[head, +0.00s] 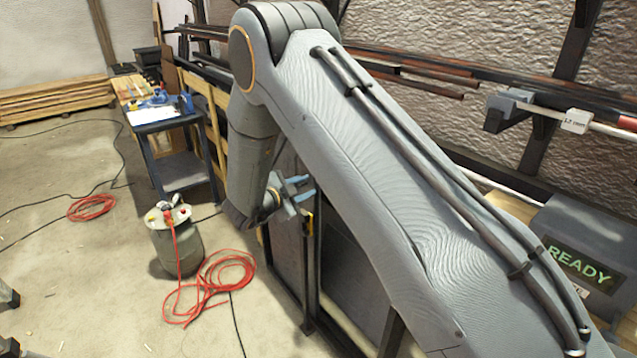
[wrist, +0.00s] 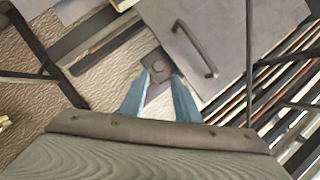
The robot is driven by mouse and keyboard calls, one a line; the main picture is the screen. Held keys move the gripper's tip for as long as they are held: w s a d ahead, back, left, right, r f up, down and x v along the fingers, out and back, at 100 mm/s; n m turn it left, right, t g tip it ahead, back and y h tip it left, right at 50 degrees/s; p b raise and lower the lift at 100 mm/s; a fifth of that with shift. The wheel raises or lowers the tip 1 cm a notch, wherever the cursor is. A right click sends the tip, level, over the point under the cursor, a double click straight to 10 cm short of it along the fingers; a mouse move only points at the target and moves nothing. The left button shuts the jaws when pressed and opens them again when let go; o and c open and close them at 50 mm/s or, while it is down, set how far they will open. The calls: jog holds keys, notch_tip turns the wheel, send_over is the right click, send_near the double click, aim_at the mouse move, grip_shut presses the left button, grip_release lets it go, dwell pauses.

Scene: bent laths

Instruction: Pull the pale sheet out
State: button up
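My gripper (head: 298,190) is beside the dark-framed rack (head: 306,270) in the head view, below my bent arm. In the wrist view its two blue fingers (wrist: 158,82) stand apart with a gap between them, and I see nothing held. A dark bracket with a bolt (wrist: 158,66) shows beyond the fingertips; its distance is unclear. Thin sheet edges, some pale and some dark (wrist: 287,124), stand in a row at the right of the wrist view, apart from the fingers. I cannot tell which one is the pale sheet. My arm hides much of the rack in the head view.
A grey panel with a dark handle (wrist: 196,48) is close beyond the fingers. A drum (head: 180,248) and coiled red hose (head: 222,284) stand on the floor left of the rack. A small cart (head: 188,172) is behind them. A box reading READY (head: 590,235) is at right.

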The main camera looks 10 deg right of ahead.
jog(key=p+x, duration=0.1)
jog(key=x, duration=0.6)
jog(key=shift+d+f+p, duration=0.15)
jog(key=shift+d+p, duration=0.15)
jog(key=shift+d, duration=0.05)
jog(key=shift+w, duration=0.15)
grip_shut()
